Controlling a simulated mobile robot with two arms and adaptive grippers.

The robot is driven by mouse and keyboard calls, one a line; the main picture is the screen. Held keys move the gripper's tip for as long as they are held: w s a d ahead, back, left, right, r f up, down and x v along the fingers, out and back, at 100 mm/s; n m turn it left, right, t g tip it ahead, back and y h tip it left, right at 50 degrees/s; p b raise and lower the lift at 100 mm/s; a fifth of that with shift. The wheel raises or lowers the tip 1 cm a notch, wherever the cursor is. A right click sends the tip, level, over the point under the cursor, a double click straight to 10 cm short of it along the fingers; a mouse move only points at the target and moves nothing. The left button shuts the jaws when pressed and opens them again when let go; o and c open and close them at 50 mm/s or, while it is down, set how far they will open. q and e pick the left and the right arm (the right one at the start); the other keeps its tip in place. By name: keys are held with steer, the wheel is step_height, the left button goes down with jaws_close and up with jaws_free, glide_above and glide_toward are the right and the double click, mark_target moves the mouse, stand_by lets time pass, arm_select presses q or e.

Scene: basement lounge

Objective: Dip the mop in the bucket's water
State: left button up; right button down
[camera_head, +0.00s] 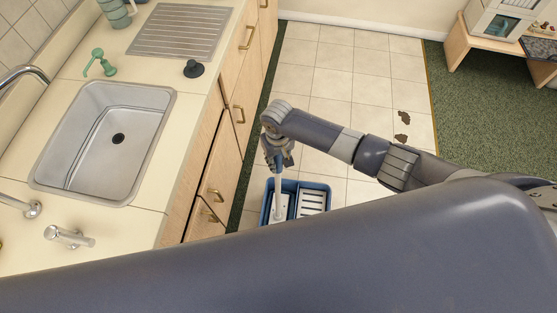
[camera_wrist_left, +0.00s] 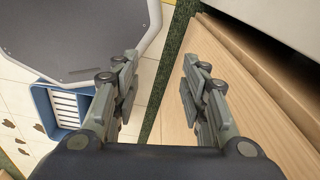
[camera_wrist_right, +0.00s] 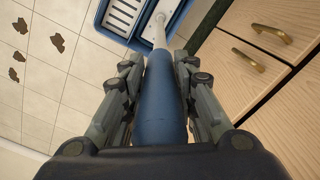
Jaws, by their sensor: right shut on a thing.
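My right gripper (camera_head: 279,158) is shut on the mop's blue handle (camera_wrist_right: 160,105), above the floor beside the cabinets. The mop's white lower shaft (camera_head: 279,190) runs down into the left part of the blue bucket (camera_head: 327,187) in the head view. The mop's lower end is inside the bucket's outline; whether it touches water is unclear. The bucket's other part has a white slotted wringer (camera_head: 311,203); the bucket also shows in the left wrist view (camera_wrist_left: 43,105) and right wrist view (camera_wrist_right: 100,15). My left gripper (camera_wrist_left: 158,72) is open and empty, near a wooden cabinet front.
Wooden cabinets (camera_head: 208,175) with brass handles stand left of the bucket, below a counter with a steel sink (camera_head: 118,138). Brown stains (camera_head: 402,128) mark the pale floor tiles. Free tile floor lies beyond the bucket, bordered by green carpet (camera_head: 470,110).

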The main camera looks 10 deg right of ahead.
steer(key=shift+r+p, duration=3.45)
steer(key=shift+r, duration=5.5)
